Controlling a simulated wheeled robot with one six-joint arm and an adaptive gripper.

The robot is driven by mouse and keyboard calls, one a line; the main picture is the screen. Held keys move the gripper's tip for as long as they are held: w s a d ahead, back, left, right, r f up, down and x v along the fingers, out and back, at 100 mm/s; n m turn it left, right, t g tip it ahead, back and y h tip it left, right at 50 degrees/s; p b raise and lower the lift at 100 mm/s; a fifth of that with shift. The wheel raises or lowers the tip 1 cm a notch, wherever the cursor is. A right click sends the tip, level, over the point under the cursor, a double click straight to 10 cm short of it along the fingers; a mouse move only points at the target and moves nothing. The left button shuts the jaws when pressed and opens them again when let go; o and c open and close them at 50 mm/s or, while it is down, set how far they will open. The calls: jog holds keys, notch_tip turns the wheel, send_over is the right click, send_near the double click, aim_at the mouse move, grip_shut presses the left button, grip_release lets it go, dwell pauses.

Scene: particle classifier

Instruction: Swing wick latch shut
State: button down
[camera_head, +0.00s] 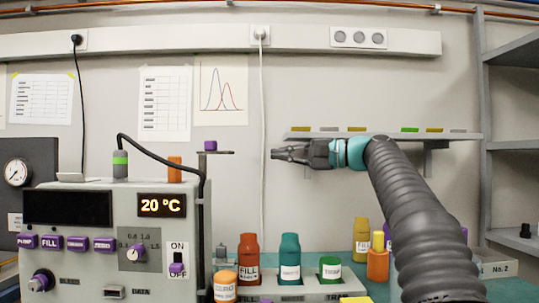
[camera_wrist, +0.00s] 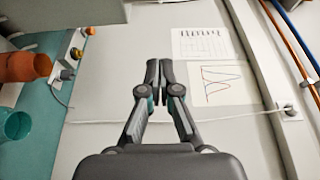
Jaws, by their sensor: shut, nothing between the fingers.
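My gripper (camera_head: 276,154) is shut and empty, held in front of the back wall above the bottles; in the wrist view its fingertips (camera_wrist: 160,66) meet. Left of it stands the grey particle classifier (camera_head: 120,211), with a display reading 20 °C and purple-labelled controls. A purple piece (camera_head: 210,146) sits on a small dark bar at the top of the post on the machine's right side, left of my gripper and apart from it. I cannot tell which part is the wick latch.
A wall shelf (camera_head: 460,136) lies behind the arm. A black hose (camera_head: 160,142) arches over the machine. A white cable (camera_head: 262,110) hangs down the wall.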

aim_at(215, 147)
jog(key=a, duration=1)
jog(key=shift+p, duration=0.45)
jog(key=shift+t, duration=0.3)
